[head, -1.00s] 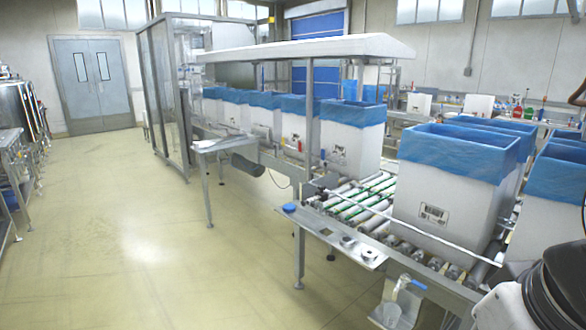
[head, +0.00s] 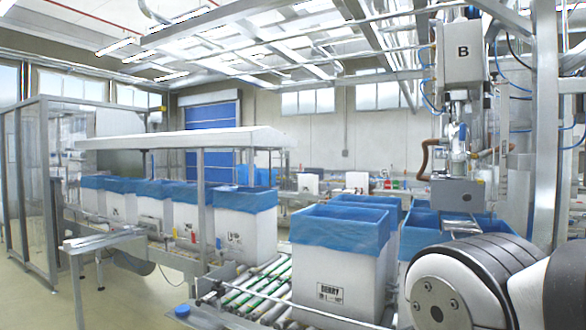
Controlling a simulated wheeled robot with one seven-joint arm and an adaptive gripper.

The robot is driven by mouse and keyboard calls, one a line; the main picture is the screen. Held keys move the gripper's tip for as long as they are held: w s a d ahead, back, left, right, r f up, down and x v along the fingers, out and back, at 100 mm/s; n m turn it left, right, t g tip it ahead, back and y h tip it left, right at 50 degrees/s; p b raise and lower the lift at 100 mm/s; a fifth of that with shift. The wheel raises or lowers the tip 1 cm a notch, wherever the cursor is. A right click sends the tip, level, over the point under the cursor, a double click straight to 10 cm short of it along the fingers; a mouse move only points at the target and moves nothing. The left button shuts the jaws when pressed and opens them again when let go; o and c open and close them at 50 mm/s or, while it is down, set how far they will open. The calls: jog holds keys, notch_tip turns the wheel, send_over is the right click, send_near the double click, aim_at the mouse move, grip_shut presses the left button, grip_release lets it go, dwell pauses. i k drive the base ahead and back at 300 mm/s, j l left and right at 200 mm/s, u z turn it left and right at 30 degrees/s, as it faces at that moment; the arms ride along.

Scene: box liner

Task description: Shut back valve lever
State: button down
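No part that I can clearly make out as the back valve lever shows in the head view. A small red handle (head: 193,236) and a small blue handle (head: 218,243) stand on the near side of the conveyor, by the row of lined boxes; they are too small to tell whether either is a valve lever or how it is turned. My gripper is out of view. Only a white and black link of my arm fills the lower right corner, hiding what lies behind it.
White boxes with blue liners (head: 340,270) stand on the roller conveyor (head: 250,291). A blue cap (head: 182,310) sits at the conveyor's near edge. A machine head marked B (head: 462,55) hangs at right. Glass guards (head: 35,170) stand at left. Floor shows at lower left.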

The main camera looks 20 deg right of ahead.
aim_at(461, 156)
jog(key=z, duration=1.25)
